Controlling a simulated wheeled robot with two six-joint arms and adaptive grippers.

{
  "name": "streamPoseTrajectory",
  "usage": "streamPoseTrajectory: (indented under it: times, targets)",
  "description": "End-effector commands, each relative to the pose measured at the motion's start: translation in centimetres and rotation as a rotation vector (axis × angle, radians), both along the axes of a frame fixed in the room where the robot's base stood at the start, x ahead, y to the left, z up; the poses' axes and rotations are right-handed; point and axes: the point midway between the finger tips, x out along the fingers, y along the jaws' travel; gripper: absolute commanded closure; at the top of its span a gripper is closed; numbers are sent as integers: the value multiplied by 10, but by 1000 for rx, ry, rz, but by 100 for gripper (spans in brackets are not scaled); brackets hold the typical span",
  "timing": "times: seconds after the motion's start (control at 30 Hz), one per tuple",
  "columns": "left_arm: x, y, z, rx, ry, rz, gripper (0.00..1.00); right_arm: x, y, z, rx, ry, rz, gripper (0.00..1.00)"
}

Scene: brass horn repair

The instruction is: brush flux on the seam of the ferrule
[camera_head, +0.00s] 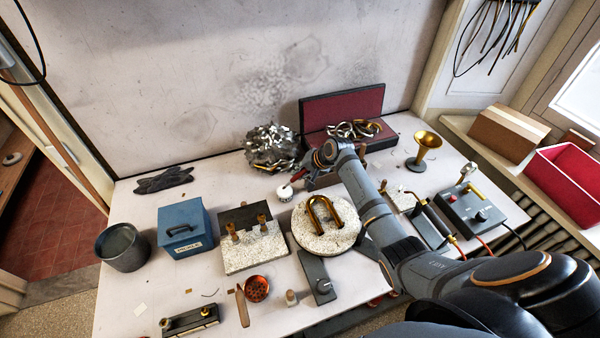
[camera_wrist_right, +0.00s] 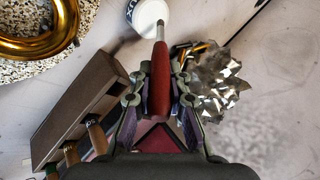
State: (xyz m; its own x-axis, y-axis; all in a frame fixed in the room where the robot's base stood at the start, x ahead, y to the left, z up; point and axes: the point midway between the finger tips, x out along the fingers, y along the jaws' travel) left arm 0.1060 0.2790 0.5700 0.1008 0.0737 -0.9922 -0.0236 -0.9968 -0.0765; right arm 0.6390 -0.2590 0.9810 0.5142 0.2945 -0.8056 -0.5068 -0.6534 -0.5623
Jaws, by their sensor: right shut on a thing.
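My right gripper (camera_head: 299,174) is shut on a brush with a red handle (camera_wrist_right: 160,85). The brush's metal end points at the white flux jar (camera_head: 285,192) and overlaps its rim; the jar also shows in the right wrist view (camera_wrist_right: 149,16). I cannot tell whether the bristles are inside. A U-shaped brass tube (camera_head: 312,217) lies on a round speckled plate (camera_head: 343,240); part of it shows in the wrist view (camera_wrist_right: 35,45). Two small brass pieces stand on a speckled block (camera_head: 254,254). I cannot tell which part is the ferrule, and no seam is readable. My left gripper is out of view.
Crumpled silvery metal (camera_head: 270,147) and an open red-lined case (camera_head: 345,103) stand behind the gripper. A rack with handled tools (camera_wrist_right: 75,115) is close beside it. A blue box (camera_head: 186,228) and dark pot (camera_head: 122,247) stand left. The bell-shaped brass piece (camera_head: 426,146) is right.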

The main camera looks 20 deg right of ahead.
Motion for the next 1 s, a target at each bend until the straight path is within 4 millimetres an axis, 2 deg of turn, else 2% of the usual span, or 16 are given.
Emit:
streamPoseTrajectory:
  times: [1.0]
  targets:
    - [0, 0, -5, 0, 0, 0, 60, 0, 0, -10, 1, 1, 1, 100]
